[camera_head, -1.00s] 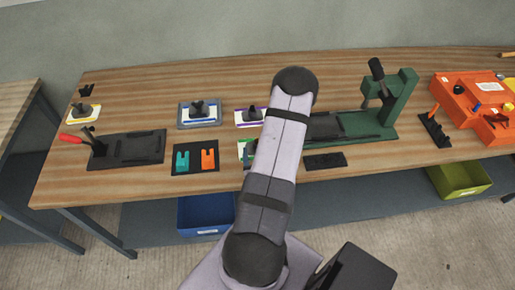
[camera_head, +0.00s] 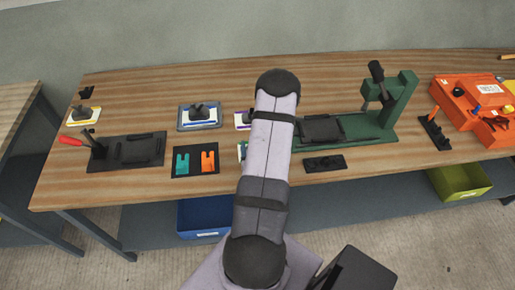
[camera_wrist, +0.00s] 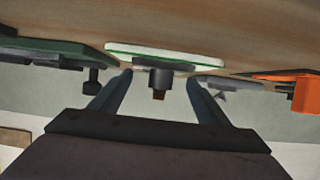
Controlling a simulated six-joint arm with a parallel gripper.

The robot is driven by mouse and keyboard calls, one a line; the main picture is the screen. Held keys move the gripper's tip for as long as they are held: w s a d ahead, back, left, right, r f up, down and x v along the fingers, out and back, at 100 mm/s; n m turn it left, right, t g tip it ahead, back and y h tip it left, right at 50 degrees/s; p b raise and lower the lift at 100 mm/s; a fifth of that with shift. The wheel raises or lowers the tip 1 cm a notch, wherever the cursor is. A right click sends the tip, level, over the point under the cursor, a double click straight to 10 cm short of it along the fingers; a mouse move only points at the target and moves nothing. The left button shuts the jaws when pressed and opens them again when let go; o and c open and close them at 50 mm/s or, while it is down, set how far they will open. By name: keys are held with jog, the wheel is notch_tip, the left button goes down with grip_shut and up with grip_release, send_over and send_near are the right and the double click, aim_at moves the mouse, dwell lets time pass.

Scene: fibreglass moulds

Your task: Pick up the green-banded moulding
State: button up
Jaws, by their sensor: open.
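The green-banded moulding (camera_wrist: 190,54) shows in the wrist view as a white plate with a green edge. A dark knob (camera_wrist: 159,76) stands out from its middle. My gripper (camera_wrist: 158,88) is open, with one finger on each side of the knob. I cannot tell whether either finger touches it. In the head view my arm hides most of this moulding; only a green sliver (camera_head: 242,151) shows left of the arm. My gripper is hidden there too.
A purple-edged moulding (camera_head: 241,127) is partly behind my arm. A blue-edged moulding (camera_head: 199,124) sits on a grey tray. A black plate (camera_head: 195,174) holds teal and orange parts. A green press (camera_head: 402,98) stands right of my arm, with a black strip (camera_head: 324,163) in front.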

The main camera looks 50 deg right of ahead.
jog(key=shift+w+d+f, duration=0.15)
jog(key=shift+w, duration=0.05)
grip_shut()
dwell(0.3)
jog(key=shift+r+b, duration=0.65)
jog(key=shift+r, duration=4.4)
